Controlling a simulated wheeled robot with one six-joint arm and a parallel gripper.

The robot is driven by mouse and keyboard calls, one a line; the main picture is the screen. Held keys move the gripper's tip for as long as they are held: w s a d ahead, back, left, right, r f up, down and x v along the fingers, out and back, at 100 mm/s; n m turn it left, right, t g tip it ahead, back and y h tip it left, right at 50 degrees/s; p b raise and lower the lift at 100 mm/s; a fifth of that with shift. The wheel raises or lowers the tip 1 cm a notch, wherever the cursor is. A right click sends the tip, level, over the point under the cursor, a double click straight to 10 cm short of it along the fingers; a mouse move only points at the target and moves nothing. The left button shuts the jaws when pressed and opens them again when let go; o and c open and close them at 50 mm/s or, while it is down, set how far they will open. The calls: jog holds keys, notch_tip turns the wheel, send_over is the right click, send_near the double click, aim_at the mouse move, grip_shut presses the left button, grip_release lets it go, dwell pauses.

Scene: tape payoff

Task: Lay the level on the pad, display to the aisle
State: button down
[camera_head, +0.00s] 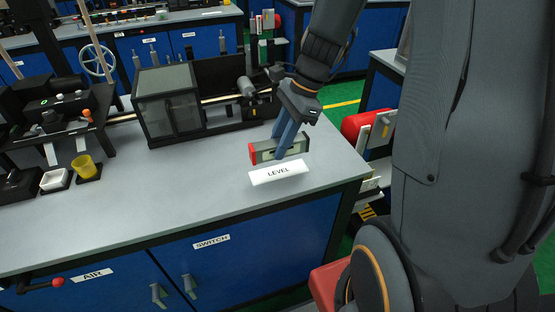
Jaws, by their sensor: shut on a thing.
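The level (266,151) is a short grey-green bar with a red end on its left, at the right part of the grey bench top. My gripper (282,153) reaches down from above with its blue fingers shut on the middle of the level. A white label reading LEVEL (279,172) lies just in front of it on the bench. I cannot tell whether the level touches the surface. I see no clear pad under it, and I cannot make out a display.
A dark machine with a grey-windowed box (168,103) stands behind, left of my gripper. A yellow cup (83,167) and a white dish (54,180) sit at the left. The middle front of the bench top (170,200) is clear. A red cylinder (354,126) is beyond the right edge.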

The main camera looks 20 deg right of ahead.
jog(key=shift+f, duration=3)
jog(key=shift+f, duration=0.15)
jog(key=c, duration=1.4)
grip_release()
